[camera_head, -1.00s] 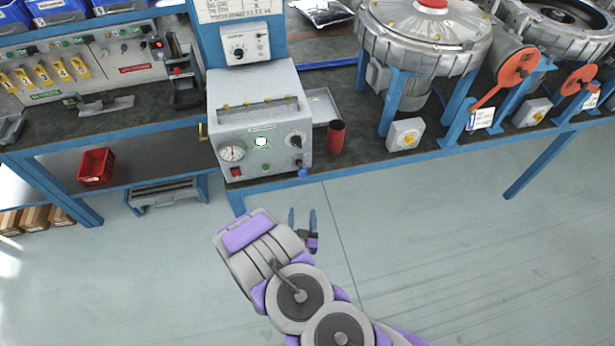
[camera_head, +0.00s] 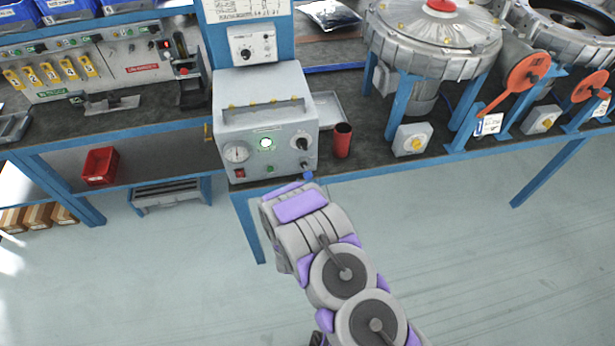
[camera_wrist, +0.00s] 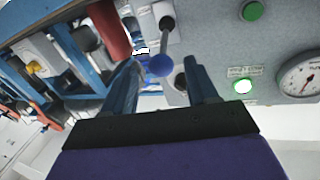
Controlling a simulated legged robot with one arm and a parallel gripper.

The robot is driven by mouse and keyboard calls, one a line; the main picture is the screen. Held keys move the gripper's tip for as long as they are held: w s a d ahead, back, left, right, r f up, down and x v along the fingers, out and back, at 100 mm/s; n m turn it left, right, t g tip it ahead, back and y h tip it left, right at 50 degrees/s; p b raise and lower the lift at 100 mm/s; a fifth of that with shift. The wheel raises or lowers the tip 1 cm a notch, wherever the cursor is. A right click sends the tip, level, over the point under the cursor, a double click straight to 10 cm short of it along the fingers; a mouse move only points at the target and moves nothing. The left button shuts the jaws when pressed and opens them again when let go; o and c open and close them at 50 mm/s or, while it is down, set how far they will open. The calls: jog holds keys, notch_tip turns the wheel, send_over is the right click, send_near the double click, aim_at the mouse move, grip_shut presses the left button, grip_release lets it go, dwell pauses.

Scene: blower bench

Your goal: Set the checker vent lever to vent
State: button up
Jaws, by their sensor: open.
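The checker (camera_head: 262,120) is a grey box on the bench in the head view, with its front panel facing me. The vent lever (camera_head: 308,175) sits low at the panel's right corner; its blue ball end points down and outward. In the wrist view the lever's metal shaft and blue ball (camera_wrist: 158,66) show in a turned picture. My gripper (camera_wrist: 160,72) is open, with the ball appearing between its two dark blue fingers near the tips. I cannot tell whether either finger touches it. In the head view my wrist hides the fingers.
The panel also has a pressure gauge (camera_head: 236,153), a lit green lamp (camera_head: 266,143) and a dark knob (camera_head: 299,141). A red cup (camera_head: 342,140) stands right of the checker. A blue bench leg (camera_head: 250,228) is below. Open floor lies in front.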

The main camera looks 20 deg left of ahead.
aim_at(308, 176)
jog(key=shift+x, duration=2.3)
jog(key=shift+a, duration=0.1)
grip_shut()
